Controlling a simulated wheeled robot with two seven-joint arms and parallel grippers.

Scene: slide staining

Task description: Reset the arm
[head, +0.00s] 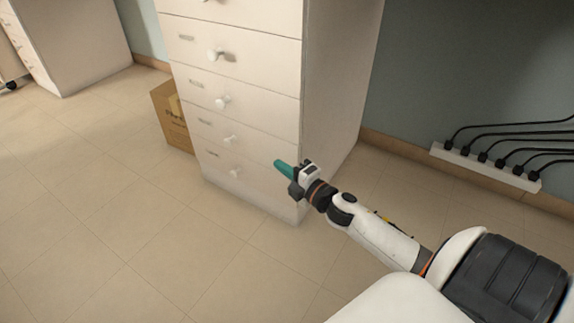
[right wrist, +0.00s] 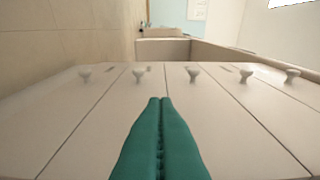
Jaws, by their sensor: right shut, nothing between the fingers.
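My right arm reaches in from the lower right of the head view. Its gripper (head: 281,166) has teal fingers and is in front of the lower right part of a white drawer cabinet (head: 333,90). In the right wrist view the two teal fingers (right wrist: 161,101) lie together with nothing between them, pointing along the drawer fronts. I cannot tell whether the fingertips touch the cabinet. My left gripper is not in view.
The cabinet has several drawers with round white knobs (head: 222,102). A cardboard box (head: 172,117) stands on the floor at its left. A power strip (head: 487,167) with several black cables lies by the wall at right. The tiled floor at left is clear.

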